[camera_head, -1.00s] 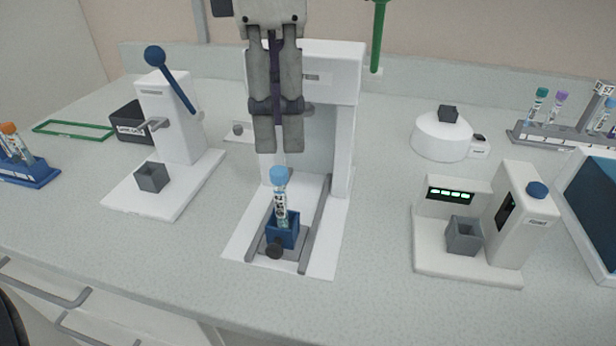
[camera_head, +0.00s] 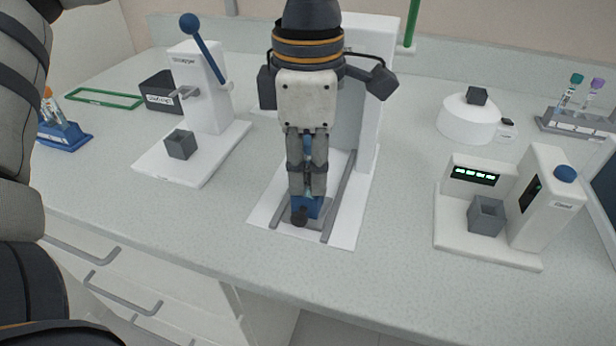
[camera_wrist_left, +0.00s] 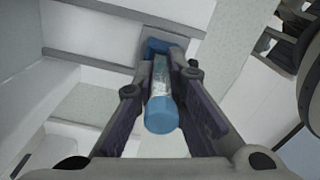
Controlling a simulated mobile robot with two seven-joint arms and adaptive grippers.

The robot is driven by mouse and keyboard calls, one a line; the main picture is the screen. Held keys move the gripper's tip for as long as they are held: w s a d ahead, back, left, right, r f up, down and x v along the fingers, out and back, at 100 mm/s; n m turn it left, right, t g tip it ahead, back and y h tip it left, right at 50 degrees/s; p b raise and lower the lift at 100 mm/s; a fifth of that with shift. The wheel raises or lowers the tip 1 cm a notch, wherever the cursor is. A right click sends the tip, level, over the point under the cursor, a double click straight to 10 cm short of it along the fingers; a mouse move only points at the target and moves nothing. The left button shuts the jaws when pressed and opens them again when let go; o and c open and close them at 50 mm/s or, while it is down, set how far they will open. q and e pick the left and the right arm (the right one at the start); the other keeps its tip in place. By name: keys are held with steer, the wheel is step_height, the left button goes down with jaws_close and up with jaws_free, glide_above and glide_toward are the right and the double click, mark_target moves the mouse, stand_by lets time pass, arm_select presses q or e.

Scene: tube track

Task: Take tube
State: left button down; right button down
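The tube (camera_wrist_left: 161,107) has a light blue cap and a labelled body. It stands in a blue holder (camera_head: 316,205) on the white base of the middle machine (camera_head: 340,226). My left gripper (camera_head: 308,185) points down over the holder, with one finger on each side of the tube. In the left wrist view the fingers (camera_wrist_left: 162,68) close in on the tube body below the cap, and I see no clear gap. The tube's lower end is inside the holder. My fingers hide most of the tube in the head view. My right gripper is not in view.
A lever machine (camera_head: 196,100) with a grey cup (camera_head: 180,145) stands to the left. A device with a green display (camera_head: 474,176) stands to the right. A tube rack (camera_head: 578,124) is at the far right, and a blue rack (camera_head: 62,136) at the left. The front counter is clear.

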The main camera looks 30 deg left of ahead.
arm_select(q)
steer(key=shift+r, duration=0.1)
stand_by(0.3)
step_height(320, 180, up, 2)
steer(key=shift+r, duration=0.15)
steer(key=s+d+r, duration=1)
steer(key=shift+r, duration=0.25)
steer(key=shift+w, duration=0.1)
